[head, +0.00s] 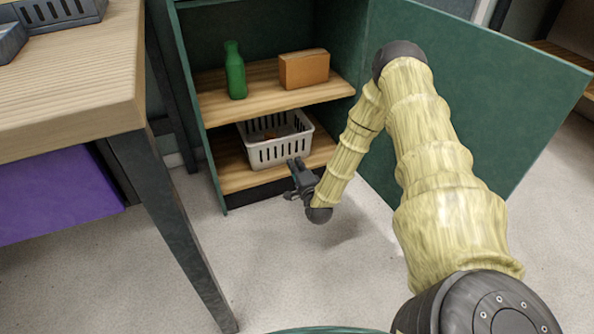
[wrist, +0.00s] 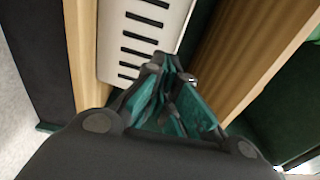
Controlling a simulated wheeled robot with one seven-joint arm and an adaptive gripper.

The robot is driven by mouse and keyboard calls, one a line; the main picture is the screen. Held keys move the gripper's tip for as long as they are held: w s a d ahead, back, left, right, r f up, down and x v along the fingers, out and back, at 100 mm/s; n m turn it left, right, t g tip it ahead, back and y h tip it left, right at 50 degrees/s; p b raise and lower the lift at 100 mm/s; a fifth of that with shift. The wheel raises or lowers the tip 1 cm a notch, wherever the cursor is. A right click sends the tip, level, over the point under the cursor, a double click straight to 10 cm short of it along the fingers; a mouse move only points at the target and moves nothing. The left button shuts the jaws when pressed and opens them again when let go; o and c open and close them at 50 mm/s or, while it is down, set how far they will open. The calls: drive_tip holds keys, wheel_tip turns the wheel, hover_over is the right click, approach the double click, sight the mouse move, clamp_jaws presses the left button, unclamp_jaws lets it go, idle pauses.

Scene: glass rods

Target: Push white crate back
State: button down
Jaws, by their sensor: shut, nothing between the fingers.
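The white crate (head: 272,151) is a slotted basket on the lower wooden shelf of a green cabinet. Something brown lies inside it, too small to make out. My gripper (head: 294,165) is shut and empty, at the crate's front right corner. In the wrist view the closed fingertips (wrist: 172,62) are right at the crate's slotted wall (wrist: 140,38). I cannot tell whether they touch it.
The upper shelf (head: 262,101) holds a green bottle (head: 235,72) and an orange-brown box (head: 304,69). A wooden table (head: 70,85) is at the left. Floor before the cabinet is clear.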

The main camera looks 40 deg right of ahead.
sight(285, 143)
drive_tip(key=b+x, duration=0.4)
drive_tip(key=x, duration=0.4)
drive_tip(key=shift+w+d+f, duration=0.1)
drive_tip(key=shift+w+f, duration=0.1)
drive_tip(key=shift+w, duration=0.2)
drive_tip(key=shift+w+d+r+b, duration=0.2)
drive_tip(key=shift+w+b, duration=0.1)
drive_tip(key=shift+w, duration=0.25)
drive_tip(key=shift+d, duration=0.1)
